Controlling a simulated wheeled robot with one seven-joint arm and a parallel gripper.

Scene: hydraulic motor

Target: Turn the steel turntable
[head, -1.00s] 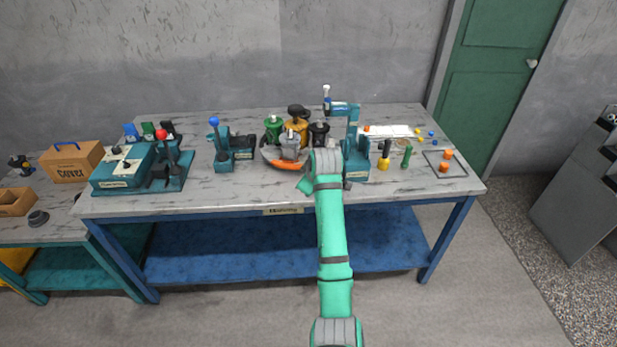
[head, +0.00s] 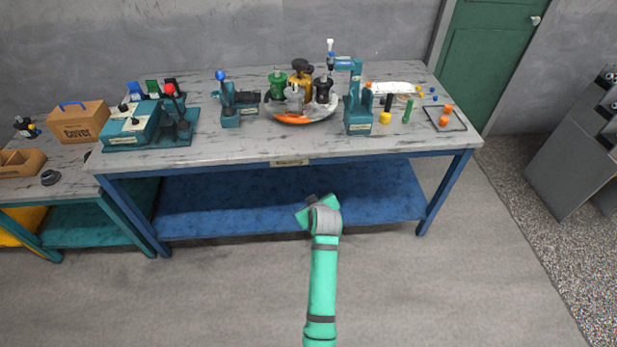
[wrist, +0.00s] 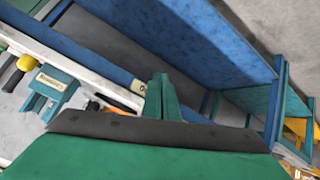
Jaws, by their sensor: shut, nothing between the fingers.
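The steel turntable (head: 318,116) is a round grey disc near the middle of the workbench. An orange mark (head: 289,119) shows on its front rim. A green unit (head: 278,84), a yellow-and-black unit (head: 301,76), a black unit (head: 322,88) and a grey unit (head: 295,98) stand on it. My gripper shows in the wrist view (wrist: 161,95) with its green fingers together and nothing between them. In the head view my arm's end is in front of the bench, apart from the turntable, and the fingertips are hard to make out.
A teal press (head: 357,105) stands close right of the turntable. A teal lever stand (head: 230,108) is to its left, with a larger teal lever station (head: 140,125) beyond. The workbench's front edge (head: 240,164) lies between my arm and the turntable. Open floor surrounds my arm.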

